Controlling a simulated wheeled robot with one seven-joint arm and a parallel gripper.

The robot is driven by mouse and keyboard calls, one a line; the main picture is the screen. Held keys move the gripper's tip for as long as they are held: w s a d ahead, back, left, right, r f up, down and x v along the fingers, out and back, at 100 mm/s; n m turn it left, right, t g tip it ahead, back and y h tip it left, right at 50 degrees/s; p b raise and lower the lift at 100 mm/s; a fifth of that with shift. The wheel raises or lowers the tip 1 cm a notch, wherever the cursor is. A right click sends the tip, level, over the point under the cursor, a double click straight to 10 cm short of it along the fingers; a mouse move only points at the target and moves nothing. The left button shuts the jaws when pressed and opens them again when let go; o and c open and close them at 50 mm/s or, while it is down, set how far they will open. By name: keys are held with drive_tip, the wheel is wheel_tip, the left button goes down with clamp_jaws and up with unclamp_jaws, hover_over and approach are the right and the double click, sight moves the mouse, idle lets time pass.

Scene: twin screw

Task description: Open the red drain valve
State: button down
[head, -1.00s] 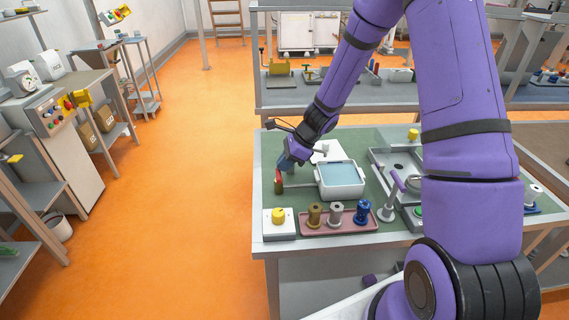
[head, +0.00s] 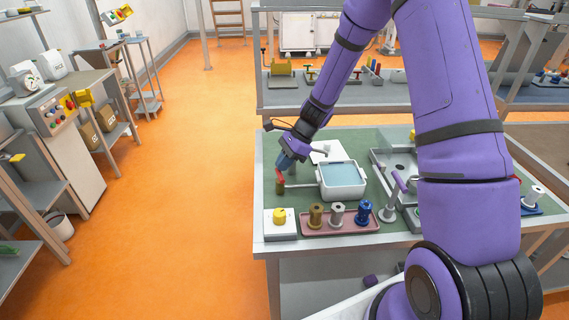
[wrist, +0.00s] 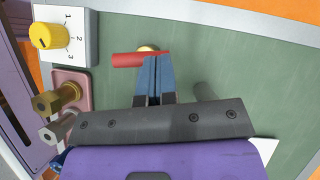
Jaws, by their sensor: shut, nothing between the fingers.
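The red drain valve has a red lever handle (head: 280,176) on a brass body (head: 280,188), standing at the left side of the green bench top. A thin pipe runs from it toward a white basin (head: 342,194) of bluish water. In the wrist view the red handle (wrist: 138,60) lies sideways, with a bit of brass (wrist: 148,48) behind it. My gripper (head: 284,166) is above and beside the valve.
A yellow knob on a white numbered box (head: 279,222) stands at the front left corner. A metal sink (head: 385,165) is to the right.

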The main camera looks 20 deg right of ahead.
drive_tip(key=n+g, duration=0.1)
drive_tip(key=n, duration=0.1)
drive_tip(key=a+n+g, duration=0.1)
drive_tip(key=n, duration=0.1)
drive_tip(key=n+g+h, duration=0.1)
drive_tip(key=n, duration=0.1)
drive_tip(key=shift+w+a+g, duration=0.25)
drive_tip(key=shift+w+g, duration=0.1)
drive_tip(key=shift+g, duration=0.05)
drive_tip(key=n+g+h, duration=0.1)
drive_tip(key=n, duration=0.2)
drive_tip(key=a+n+g+h, duration=0.1)
drive_tip(key=n, duration=0.2)
drive_tip(key=shift+a+h, duration=0.2)
drive_tip(key=shift+h, duration=0.1)
drive_tip(key=shift+s+d, duration=0.15)
drive_tip(key=shift+s, duration=0.05)
drive_tip(key=shift+s+d+f, duration=0.1)
drive_tip(key=shift+s+d, duration=0.2)
drive_tip(key=shift+s, duration=0.3)
drive_tip(key=shift+s, duration=0.1)
